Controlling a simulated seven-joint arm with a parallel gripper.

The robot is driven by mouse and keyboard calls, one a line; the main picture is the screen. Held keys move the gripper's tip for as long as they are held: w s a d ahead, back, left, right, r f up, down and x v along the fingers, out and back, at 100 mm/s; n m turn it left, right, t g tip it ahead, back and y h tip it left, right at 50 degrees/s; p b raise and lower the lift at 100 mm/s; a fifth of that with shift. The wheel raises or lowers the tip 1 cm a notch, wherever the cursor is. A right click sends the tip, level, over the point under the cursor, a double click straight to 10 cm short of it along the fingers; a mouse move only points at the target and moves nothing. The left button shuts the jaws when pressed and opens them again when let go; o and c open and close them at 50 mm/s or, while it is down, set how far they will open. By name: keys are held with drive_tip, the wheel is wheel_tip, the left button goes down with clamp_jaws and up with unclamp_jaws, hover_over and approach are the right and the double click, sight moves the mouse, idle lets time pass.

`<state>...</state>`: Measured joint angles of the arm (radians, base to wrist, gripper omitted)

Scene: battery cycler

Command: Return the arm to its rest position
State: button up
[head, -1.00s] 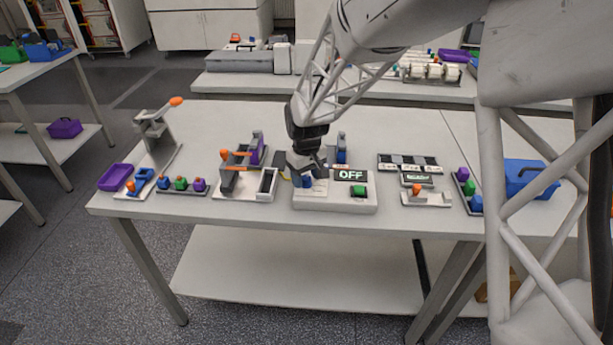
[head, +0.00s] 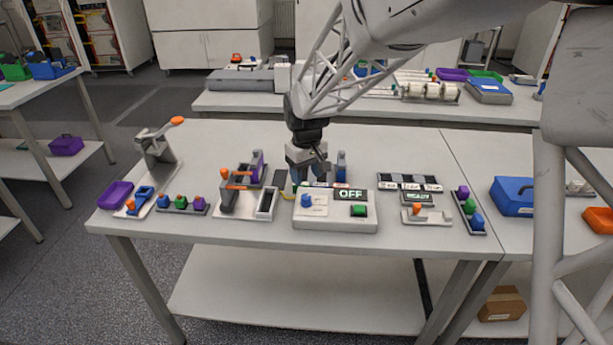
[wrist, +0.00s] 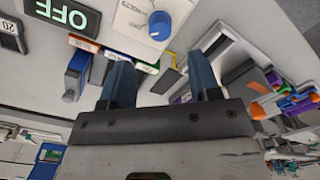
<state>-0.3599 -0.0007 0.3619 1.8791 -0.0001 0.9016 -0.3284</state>
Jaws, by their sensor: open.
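My gripper (head: 311,180) is above the table (head: 330,268), just behind the white cycler box (head: 335,222). Its two fingers are apart with nothing between them, as the wrist view (wrist: 160,82) shows. The cycler box has a blue knob (head: 307,200), a green button (head: 358,210) and a display (head: 350,195) reading OFF. In the wrist view the blue knob (wrist: 160,26) lies beyond the fingertips, apart from them. Part of the equipment behind the box is hidden by my gripper.
A clamp fixture with an orange knob (head: 224,174) stands left of the box. A READY display unit (head: 419,198) and a blue case (head: 513,196) are to the right. A lever press (head: 160,150) and a purple tray (head: 116,194) are at the left. The table's front strip is clear.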

drive_tip(key=s+d+r+m+t, duration=0.1)
drive_tip(key=s+d+r+m, duration=0.1)
drive_tip(key=s+d+r, duration=0.45)
drive_tip(key=s+d+r+m, duration=0.2)
drive_tip(key=s+d+r, duration=0.2)
drive_tip(key=s+d, duration=0.5)
drive_tip(key=s+d+m, duration=0.2)
drive_tip(key=s+d, duration=0.2)
drive_tip(key=s, duration=0.5)
drive_tip(key=s+d+m+t, duration=0.1)
drive_tip(key=s+d, duration=0.4)
drive_tip(key=s, duration=0.5)
drive_tip(key=shift+m+t, duration=0.3)
drive_tip(key=shift+m, duration=0.2)
